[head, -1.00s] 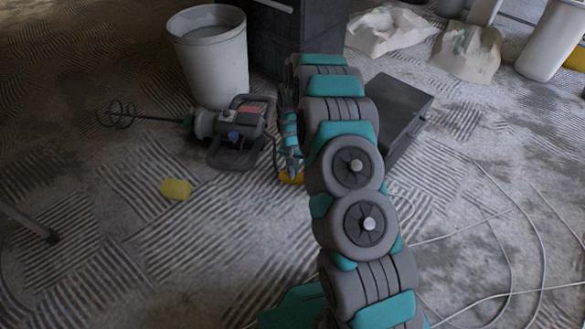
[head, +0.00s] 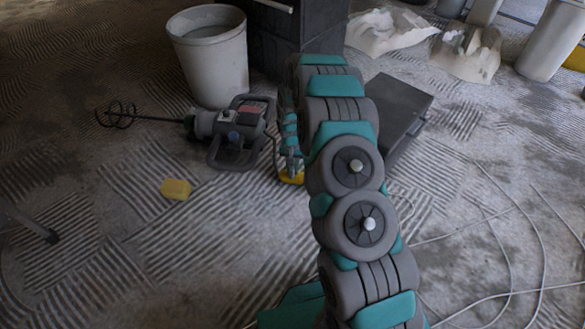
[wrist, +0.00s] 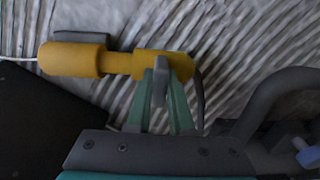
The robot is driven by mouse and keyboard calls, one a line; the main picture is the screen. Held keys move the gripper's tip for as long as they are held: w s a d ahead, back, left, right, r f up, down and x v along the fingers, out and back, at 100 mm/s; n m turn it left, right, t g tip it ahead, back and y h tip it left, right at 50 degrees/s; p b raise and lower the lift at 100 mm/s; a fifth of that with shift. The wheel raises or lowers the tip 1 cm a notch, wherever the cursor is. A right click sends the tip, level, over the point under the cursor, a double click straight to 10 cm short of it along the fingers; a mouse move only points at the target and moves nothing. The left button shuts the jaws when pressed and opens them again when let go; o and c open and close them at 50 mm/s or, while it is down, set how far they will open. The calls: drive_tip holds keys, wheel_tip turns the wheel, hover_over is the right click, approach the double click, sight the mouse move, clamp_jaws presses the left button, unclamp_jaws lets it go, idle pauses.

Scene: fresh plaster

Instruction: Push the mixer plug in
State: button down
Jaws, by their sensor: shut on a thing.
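The mixer (head: 235,125) lies on the floor in the head view, its whisk pointing left. My gripper (head: 291,172) is low beside it, right of its frame. In the wrist view my gripper (wrist: 161,85) is shut on the yellow mixer plug (wrist: 148,63), from which a dark cable bends down. A thicker yellow socket (wrist: 68,60) with a white cable lies to the left, in line with the plug. A narrower yellow section joins the two in the picture. I see no open gap, but cannot tell how deep the plug sits.
A dark box (head: 395,110) stands right of my gripper, partly behind my arm. A white bucket (head: 210,60) stands behind the mixer. Pale cables (head: 530,230) loop across the right. The front left floor is mostly clear.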

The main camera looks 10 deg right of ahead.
drive_tip(key=shift+d, duration=0.1)
drive_tip(key=d, duration=0.1)
drive_tip(key=s+d, duration=0.1)
drive_tip(key=d, duration=0.2)
drive_tip(key=shift+s+d+p, duration=0.15)
drive_tip(key=shift+s+p, duration=0.25)
drive_tip(key=c, duration=0.8)
unclamp_jaws()
drive_tip(key=shift+d, duration=0.15)
wheel_tip(320, 180, up, 8)
drive_tip(key=shift+p, duration=0.45)
